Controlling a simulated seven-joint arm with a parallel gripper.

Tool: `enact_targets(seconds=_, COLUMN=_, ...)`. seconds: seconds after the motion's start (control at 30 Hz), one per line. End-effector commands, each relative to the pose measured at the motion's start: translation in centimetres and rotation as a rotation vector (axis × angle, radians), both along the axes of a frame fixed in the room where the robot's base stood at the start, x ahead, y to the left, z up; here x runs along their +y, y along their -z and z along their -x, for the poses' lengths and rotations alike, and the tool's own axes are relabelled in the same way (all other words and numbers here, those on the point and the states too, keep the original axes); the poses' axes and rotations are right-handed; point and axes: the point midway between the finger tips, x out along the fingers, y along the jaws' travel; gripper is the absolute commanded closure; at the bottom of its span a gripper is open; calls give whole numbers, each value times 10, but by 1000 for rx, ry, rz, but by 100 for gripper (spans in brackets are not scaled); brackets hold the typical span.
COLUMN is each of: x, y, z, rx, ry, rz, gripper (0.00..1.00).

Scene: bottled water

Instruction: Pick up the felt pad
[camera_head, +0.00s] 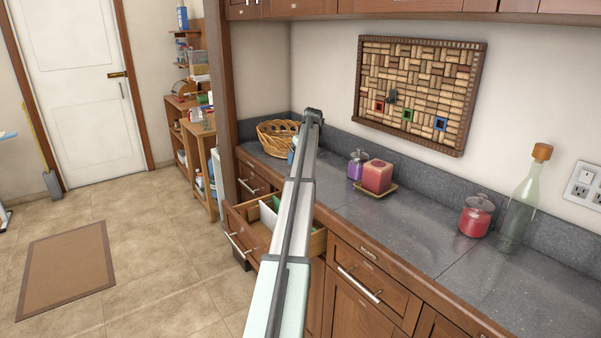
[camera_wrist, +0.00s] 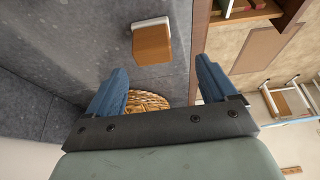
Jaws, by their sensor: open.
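In the wrist view, a tan-brown block with a white edge (camera_wrist: 152,44) lies on the grey countertop. It may be the felt pad, but I cannot be sure. My gripper (camera_wrist: 161,70) is open, with its two blue fingers apart and nothing between them. The block appears ahead of the fingertips, slightly left of the middle of the gap, and apart from them. In the head view, my gripper (camera_head: 293,151) is mostly hidden behind my arm, over the far left part of the counter. I cannot make out the block there.
A wicker basket (camera_head: 278,137) stands at the counter's back corner; it also shows in the wrist view (camera_wrist: 147,101). An open drawer (camera_head: 242,212) juts out below the counter. A purple jar (camera_head: 356,166), red candle (camera_head: 377,177), red jar (camera_head: 476,216) and glass bottle (camera_head: 522,205) stand to the right.

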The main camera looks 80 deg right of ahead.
Motion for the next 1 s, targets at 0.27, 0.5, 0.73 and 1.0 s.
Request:
enact_targets(seconds=0.27, x=-6, y=17, z=-4, rx=0, ry=0, rz=1, gripper=15)
enact_targets(seconds=0.5, x=-15, y=42, z=-4, rx=-1, ry=0, rz=-1, gripper=15)
enact_targets(seconds=0.73, x=-21, y=64, z=-10, rx=0, ry=-1, rz=0, gripper=15)
enact_targets(seconds=1.0, x=-21, y=64, z=-10, rx=-1, ry=0, rz=1, gripper=21)
